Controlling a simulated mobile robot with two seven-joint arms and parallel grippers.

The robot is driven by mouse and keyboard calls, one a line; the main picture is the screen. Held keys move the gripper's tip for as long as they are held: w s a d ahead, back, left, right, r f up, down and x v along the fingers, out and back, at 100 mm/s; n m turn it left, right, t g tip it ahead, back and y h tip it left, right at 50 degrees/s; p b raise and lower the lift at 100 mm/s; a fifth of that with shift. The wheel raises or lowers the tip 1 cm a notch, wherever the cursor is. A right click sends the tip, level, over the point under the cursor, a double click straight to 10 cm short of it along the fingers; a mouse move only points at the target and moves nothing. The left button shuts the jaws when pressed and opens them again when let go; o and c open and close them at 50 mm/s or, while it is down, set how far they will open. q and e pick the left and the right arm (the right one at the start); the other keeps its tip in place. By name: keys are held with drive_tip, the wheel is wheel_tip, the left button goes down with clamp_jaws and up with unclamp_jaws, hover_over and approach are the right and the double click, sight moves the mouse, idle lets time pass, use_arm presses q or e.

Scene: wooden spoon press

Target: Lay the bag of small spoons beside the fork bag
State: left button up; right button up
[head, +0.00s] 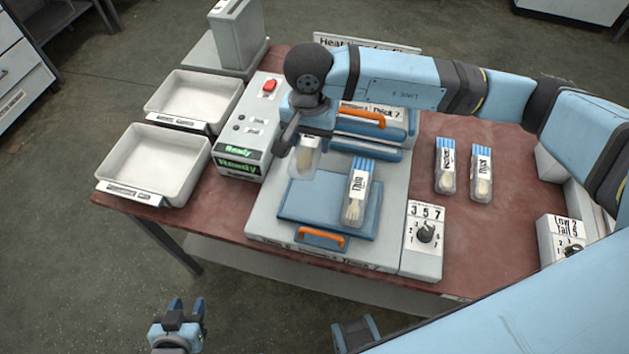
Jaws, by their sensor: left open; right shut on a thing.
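My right gripper (301,143) is shut on a clear bag (305,160), held above the left part of the press's blue plate (300,200). The gripper hides the bag's top, and its contents are too blurred to name. A second bag (357,195), with a blue-striped top and a label that seems to read "Thin", lies on the plate to the right of the held bag, apart from it. Its pale contents look possibly like forks; I cannot be sure. My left gripper (178,318) is open and empty, low in front of the table.
Two more labelled bags, one (445,168) and another (481,174), lie on the red table right of the press. Two white trays, one (140,185) and another (205,85), stand left. An orange handle (320,238) and dial box (424,240) are at the front.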

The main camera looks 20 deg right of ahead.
sight(310, 141)
wheel_tip(310, 141, down, 15)
drive_tip(key=shift+p, duration=0.9)
drive_tip(key=shift+f+b, duration=0.2)
drive_tip(key=shift+b, duration=0.1)
drive_tip(key=o, duration=0.9)
drive_tip(key=shift+r+p, duration=0.25)
drive_tip(key=shift+p, duration=0.05)
wheel_tip(310, 141, up, 12)
drive_tip(key=shift+f+b, duration=0.1)
drive_tip(key=shift+b, duration=0.7)
